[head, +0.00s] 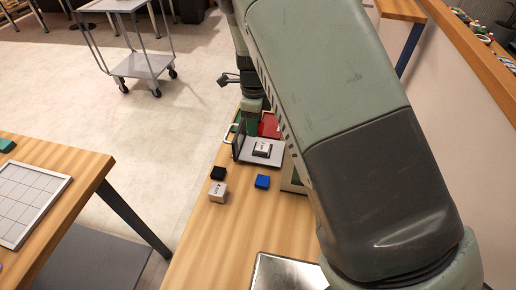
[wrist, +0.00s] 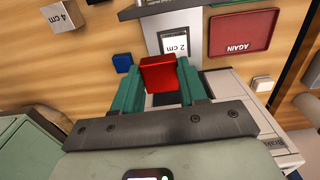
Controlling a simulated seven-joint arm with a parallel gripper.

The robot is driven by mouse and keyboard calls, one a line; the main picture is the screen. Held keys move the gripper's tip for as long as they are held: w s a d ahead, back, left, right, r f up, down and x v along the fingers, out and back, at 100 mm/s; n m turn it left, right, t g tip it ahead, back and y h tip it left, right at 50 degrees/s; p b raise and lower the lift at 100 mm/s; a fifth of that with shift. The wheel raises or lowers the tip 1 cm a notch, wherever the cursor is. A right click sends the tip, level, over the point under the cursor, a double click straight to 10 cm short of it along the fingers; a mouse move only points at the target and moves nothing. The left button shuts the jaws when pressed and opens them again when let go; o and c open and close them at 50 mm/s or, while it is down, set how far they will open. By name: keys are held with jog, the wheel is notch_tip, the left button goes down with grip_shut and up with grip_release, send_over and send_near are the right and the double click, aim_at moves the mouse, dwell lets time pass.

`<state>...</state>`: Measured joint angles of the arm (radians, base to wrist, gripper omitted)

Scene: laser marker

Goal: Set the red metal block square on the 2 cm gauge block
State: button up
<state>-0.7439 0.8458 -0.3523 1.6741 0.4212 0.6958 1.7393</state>
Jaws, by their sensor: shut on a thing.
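My gripper (wrist: 158,70) is shut on the red metal block (wrist: 160,76), which sits between its two green fingers in the wrist view. The 2 cm gauge block (wrist: 174,44), with a white labelled top, shows just beyond the red block, towards the top of the picture. The two appear apart; their height gap cannot be told. In the head view the gauge block (head: 262,148) rests on the marker's flat plate (head: 246,158). There my arm covers much of the bench, and I cannot make out the red block or the fingertips.
A white 4 cm block (head: 217,193), a black block (head: 217,173) and a blue block (head: 262,182) stand on the bench in front of the marker. A red tray marked AGAIN (wrist: 243,33) lies beside it, with a green tray (head: 250,126) nearby.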

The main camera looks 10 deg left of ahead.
jog(key=w+d, duration=0.1)
jog(key=w, duration=0.1)
send_over(261, 146)
notch_tip(261, 146, down, 5)
jog(key=shift+f, duration=1.95)
jog(key=o, duration=1.1)
jog(key=shift+f, duration=0.15)
notch_tip(261, 146, up, 12)
jog(key=shift+r, duration=0.2)
